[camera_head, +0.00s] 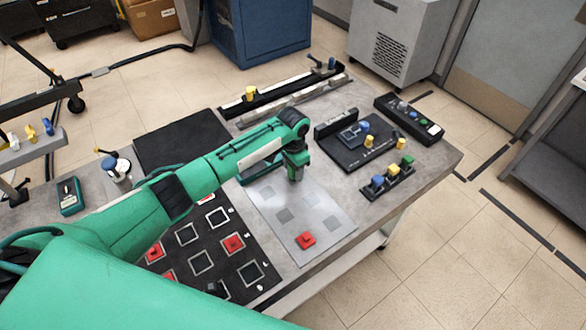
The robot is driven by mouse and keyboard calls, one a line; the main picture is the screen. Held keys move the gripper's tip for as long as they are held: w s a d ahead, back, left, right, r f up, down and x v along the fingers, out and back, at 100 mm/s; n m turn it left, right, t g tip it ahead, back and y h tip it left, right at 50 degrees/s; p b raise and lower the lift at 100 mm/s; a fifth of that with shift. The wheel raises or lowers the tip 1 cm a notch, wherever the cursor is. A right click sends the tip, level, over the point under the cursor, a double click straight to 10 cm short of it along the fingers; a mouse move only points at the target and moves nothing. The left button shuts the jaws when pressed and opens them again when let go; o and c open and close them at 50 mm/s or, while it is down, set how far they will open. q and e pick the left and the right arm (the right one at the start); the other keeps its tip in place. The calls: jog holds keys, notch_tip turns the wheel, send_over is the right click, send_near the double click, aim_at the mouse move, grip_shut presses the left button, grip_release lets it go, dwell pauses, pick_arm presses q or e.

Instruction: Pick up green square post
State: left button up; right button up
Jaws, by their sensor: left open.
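A green post (407,160) stands at the far end of a small black rack (389,184) on the right side of the table. A yellow post (393,169) and a blue post (377,181) stand beside it in the same rack. My left gripper (295,178) points down over the light grey sheet, left of the rack and clearly apart from it. It is open, and I see nothing held in it, though its fingers are small here. My right gripper is not in view.
A red piece (306,240) lies on the light grey sheet (325,212). A black board (230,265) with white squares and red pieces lies partly behind my arm. A black fixture (352,150) and a black control box (410,117) stand behind the rack.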

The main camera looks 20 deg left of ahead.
pick_arm(q)
jog(key=c, duration=1.1)
